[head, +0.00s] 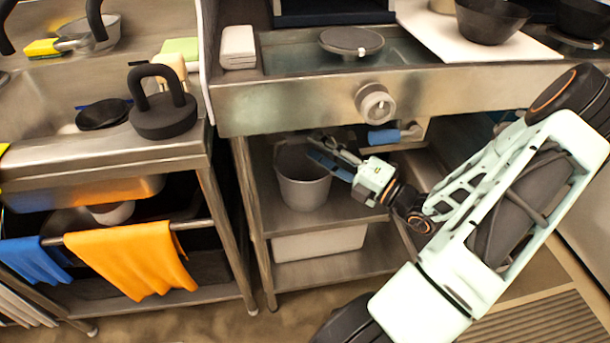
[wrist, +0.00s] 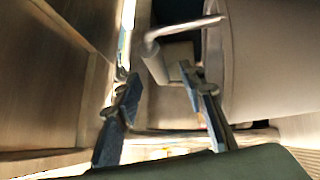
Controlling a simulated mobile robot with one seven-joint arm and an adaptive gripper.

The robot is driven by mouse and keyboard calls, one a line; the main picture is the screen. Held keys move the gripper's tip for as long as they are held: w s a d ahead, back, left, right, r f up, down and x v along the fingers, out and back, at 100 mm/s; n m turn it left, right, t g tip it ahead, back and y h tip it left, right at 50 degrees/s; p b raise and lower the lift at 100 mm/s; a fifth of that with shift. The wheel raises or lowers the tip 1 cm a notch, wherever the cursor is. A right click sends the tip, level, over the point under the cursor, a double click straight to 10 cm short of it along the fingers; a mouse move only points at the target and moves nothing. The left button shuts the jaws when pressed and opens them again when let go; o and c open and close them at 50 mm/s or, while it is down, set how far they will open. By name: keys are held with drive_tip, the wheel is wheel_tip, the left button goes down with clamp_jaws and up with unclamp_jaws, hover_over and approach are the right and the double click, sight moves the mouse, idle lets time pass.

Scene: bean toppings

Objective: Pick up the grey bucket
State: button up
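The grey bucket (head: 303,188) stands upright on the upper shelf under the counter in the head view. Its pale wall (wrist: 265,60) fills the upper right of the wrist view. My gripper (head: 322,150) is at the bucket's upper right side, its fingers overlapping the rim in the head view. In the wrist view my gripper (wrist: 160,80) is open, with a clear gap between the fingers. The bucket wall lies to the right of the right finger, not between the fingers. A bent metal bar with a thicker cylindrical part (wrist: 154,60) shows beyond the fingertips, seemingly the bucket's handle.
The metal counter (head: 300,105) with a round knob (head: 375,102) hangs over the shelf. A blue-handled thing (head: 384,137) is right of the gripper. A white box (head: 320,243) sits on the lower shelf. A shelf post (head: 250,215) stands left of the bucket.

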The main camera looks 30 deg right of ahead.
sight(303, 139)
drive_tip(key=b+x, duration=0.1)
drive_tip(key=x, duration=0.4)
drive_tip(key=shift+d+r+b, duration=0.1)
drive_tip(key=shift+b, duration=0.3)
drive_tip(key=shift+s, duration=0.1)
clamp_jaws()
